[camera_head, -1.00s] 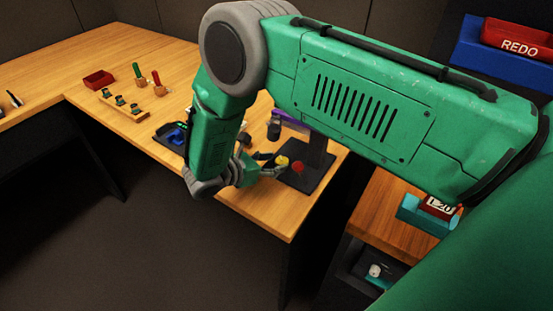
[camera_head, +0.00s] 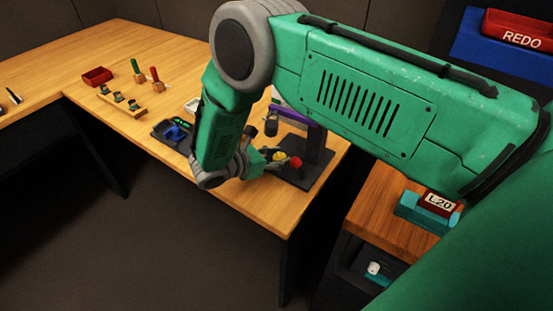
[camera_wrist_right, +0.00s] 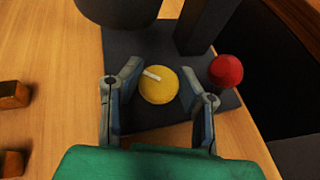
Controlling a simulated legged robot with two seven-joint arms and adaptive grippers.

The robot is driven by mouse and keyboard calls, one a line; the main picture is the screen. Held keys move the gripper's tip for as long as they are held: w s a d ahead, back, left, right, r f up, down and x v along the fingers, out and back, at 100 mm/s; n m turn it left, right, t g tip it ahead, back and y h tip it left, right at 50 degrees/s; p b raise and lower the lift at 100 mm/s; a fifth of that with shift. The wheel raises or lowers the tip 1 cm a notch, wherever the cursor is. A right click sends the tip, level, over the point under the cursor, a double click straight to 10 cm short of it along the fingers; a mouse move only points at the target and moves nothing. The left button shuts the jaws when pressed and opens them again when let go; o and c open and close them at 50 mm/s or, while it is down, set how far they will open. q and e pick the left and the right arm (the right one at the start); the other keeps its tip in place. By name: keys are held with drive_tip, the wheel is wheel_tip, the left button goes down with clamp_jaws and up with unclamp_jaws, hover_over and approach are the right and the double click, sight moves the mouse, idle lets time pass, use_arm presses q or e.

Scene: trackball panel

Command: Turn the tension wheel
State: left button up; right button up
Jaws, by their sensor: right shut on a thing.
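The tension wheel, a round yellow knob with a white mark (camera_wrist_right: 158,85), sits on a dark base plate (camera_wrist_right: 150,42). In the head view the yellow wheel (camera_head: 278,156) is small and partly hidden by my gripper. My right gripper (camera_wrist_right: 160,73) has one finger on each side of the wheel and is shut on it. The white mark lies on the upper left of the wheel's face. In the head view my right gripper (camera_head: 282,160) is low at the dark stand. My left gripper is not in view.
A red ball knob (camera_wrist_right: 226,71) stands close beside my right-hand finger. A dark post (camera_wrist_right: 205,22) and a dark cylinder (camera_wrist_right: 118,8) stand behind the wheel. The table's front edge is near.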

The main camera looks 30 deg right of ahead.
drive_tip(key=shift+w+d, duration=0.1)
drive_tip(key=shift+d, duration=0.1)
clamp_jaws()
drive_tip(key=shift+a, duration=0.15)
idle(0.3)
drive_tip(key=o, duration=0.9)
unclamp_jaws()
drive_tip(key=shift+o, duration=0.2)
drive_tip(key=shift+a, duration=0.1)
drive_tip(key=shift+a, duration=0.15)
drive_tip(key=v, duration=1.1)
drive_tip(key=shift+a+r, duration=0.15)
drive_tip(key=shift+a, duration=0.25)
